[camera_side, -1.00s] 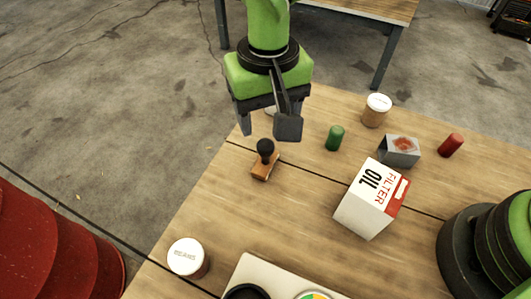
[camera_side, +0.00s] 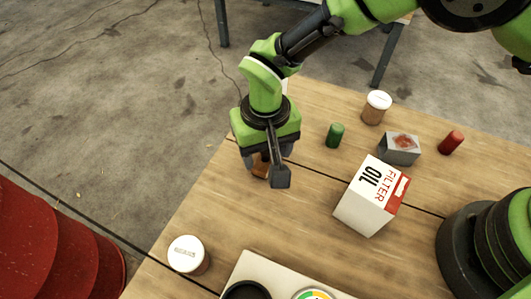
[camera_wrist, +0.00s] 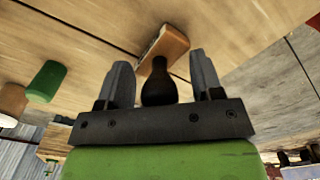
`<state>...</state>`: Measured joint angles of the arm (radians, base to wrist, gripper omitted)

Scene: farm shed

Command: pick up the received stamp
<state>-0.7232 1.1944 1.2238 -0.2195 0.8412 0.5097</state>
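The stamp has a black knob handle (camera_wrist: 160,82) and an orange-brown wooden base (camera_wrist: 168,44) that rests on the table. In the wrist view, my gripper (camera_wrist: 160,72) is open, with one finger on each side of the black handle and gaps showing on both sides. In the side view, my gripper (camera_side: 262,178) is low over the stamp. It hides the handle there, and only part of the wooden base (camera_side: 261,168) shows between the fingers. The lettering on the stamp cannot be read.
To the right are a green cylinder (camera_side: 335,135), a white-lidded jar (camera_side: 376,108), a grey box (camera_side: 400,148), a red cylinder (camera_side: 451,142) and an oil filter box (camera_side: 371,198). Bare table surrounds the stamp.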

